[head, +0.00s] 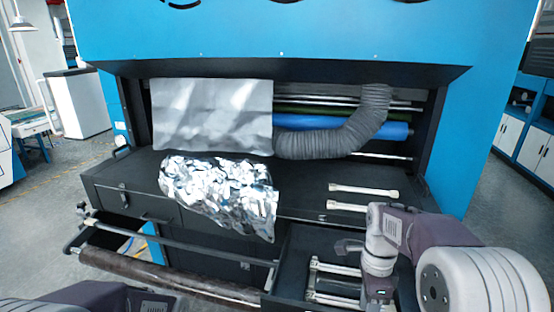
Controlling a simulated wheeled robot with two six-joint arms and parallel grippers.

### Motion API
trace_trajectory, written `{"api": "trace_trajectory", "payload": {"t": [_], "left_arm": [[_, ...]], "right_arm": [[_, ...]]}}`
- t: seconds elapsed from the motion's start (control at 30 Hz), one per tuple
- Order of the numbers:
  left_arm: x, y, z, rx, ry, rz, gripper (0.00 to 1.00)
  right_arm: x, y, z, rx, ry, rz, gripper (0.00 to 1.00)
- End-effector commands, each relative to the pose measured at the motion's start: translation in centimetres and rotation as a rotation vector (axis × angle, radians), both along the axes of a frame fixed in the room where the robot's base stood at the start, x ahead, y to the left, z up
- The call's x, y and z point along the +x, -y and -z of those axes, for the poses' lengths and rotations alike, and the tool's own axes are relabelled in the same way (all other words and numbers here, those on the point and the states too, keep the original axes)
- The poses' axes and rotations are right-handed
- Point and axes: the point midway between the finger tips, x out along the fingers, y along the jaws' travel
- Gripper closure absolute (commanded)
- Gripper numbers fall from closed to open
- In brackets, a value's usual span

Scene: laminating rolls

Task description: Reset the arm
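My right arm (437,240) comes in from the lower right and bends down over the open drawer at the front of the machine. Its wrist end (378,280) points down in front of the metal rods there. I cannot make out the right fingertips or whether they hold anything. Only a dark link of my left arm (105,296) shows along the bottom left edge. My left gripper is outside the picture.
A blue machine (270,35) has a black worktop (310,180) with crumpled silver foil (225,190), a grey sheet, a ribbed grey hose (350,135) and two pale bars (362,191). An open drawer (295,245) holds metal rods. A dark roll (165,278) runs along the lower front.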

Motion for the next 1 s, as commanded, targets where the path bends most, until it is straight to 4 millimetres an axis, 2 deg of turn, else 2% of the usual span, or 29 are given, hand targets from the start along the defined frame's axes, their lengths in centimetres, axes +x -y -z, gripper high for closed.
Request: {"api": "trace_trajectory", "payload": {"t": [0.03,0.13,0.23,0.33,0.4,0.43,0.57,0.63,0.7,0.8,1.0], "left_arm": [[0.0,0.0,2.6,0.000,0.000,0.000,0.64],[-0.1,0.0,5.4,0.000,0.000,0.000,0.64],[-0.1,0.0,9.1,0.000,0.000,0.000,0.64],[-0.1,0.0,13.6,0.000,-0.001,0.000,0.64],[-0.1,0.0,15.1,0.000,-0.001,0.000,0.64],[-0.1,0.0,15.4,0.000,-0.001,0.000,0.64],[-0.1,0.0,14.5,0.000,0.000,0.000,0.64],[-0.1,0.0,14.4,0.000,0.000,0.000,0.64],[-0.1,0.0,14.4,0.000,0.000,0.000,0.64],[-0.1,0.0,14.4,0.000,0.000,0.000,0.64],[-0.1,0.0,14.5,0.000,0.000,0.000,0.64]], "right_arm": [[-0.7,-0.4,2.6,0.001,-0.002,-0.013,0.52],[-2.2,-1.1,5.8,0.009,0.002,-0.074,0.52],[-4.0,-1.9,10.5,0.028,0.023,-0.221,0.52],[-6.7,-2.8,16.6,0.060,0.063,-0.503,0.52],[-8.4,-3.2,19.7,0.080,0.102,-0.758,0.52],[-9.0,-3.3,20.5,0.086,0.117,-0.864,0.52],[-10.6,-3.3,21.9,0.094,0.168,-1.280,0.52],[-10.5,-3.2,22.4,0.085,0.192,-1.460,0.52],[-9.6,-3.2,22.4,0.061,0.220,-1.595,0.52],[-8.9,-3.2,22.4,0.044,0.233,-1.702,0.52],[-8.9,-3.2,22.4,0.046,0.230,-1.728,0.52]]}}
